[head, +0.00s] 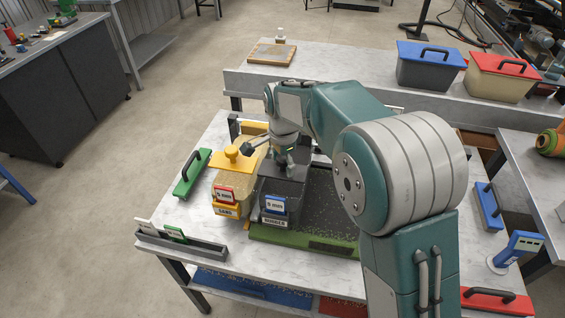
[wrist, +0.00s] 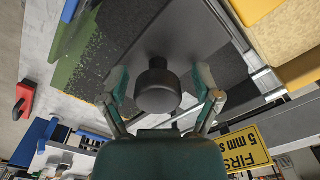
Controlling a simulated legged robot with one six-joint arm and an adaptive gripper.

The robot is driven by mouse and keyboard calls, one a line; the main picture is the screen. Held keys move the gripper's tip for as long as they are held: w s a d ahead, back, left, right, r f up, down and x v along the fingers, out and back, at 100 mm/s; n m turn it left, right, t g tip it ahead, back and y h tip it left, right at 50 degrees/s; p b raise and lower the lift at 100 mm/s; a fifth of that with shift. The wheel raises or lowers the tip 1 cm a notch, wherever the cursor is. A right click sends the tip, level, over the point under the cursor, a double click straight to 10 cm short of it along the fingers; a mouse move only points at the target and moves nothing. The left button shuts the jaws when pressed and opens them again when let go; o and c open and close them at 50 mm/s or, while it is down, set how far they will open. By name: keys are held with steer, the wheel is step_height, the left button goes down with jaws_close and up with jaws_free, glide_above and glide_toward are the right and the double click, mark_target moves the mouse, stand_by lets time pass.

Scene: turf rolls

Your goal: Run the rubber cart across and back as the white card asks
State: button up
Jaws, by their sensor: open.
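The rubber cart (head: 283,190) is a dark grey box with a blue-framed tag and a RUBBER label on its front. It stands on green turf beside the yellow sand cart (head: 224,188). My gripper (head: 284,156) is over the top of the rubber cart. In the wrist view my gripper (wrist: 159,80) is open, with a finger on each side of the cart's black knob (wrist: 158,92); the fingers look apart from it. A white card (head: 145,226) stands in a grey holder at the table's front left; its writing is too small to read.
A green card (head: 175,233) shares the holder. A green handled block (head: 190,173) lies left of the sand cart. Dark granules cover turf right of the rubber cart. Blue (head: 426,68) and red-lidded (head: 498,78) bins stand behind. A blue stand (head: 517,247) is at the right.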

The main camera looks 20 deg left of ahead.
jaws_close()
steer(key=shift+d, duration=0.15)
steer(key=w+d, duration=0.1)
steer(key=d, duration=4.3)
steer(key=shift+w+d, duration=0.2)
steer(key=shift+w, duration=0.15)
steer(key=shift+r, duration=0.1)
steer(key=shift+c, duration=1.5)
jaws_free()
steer(key=shift+d, duration=0.1)
steer(key=o, duration=0.3)
steer(key=shift+d, duration=0.15)
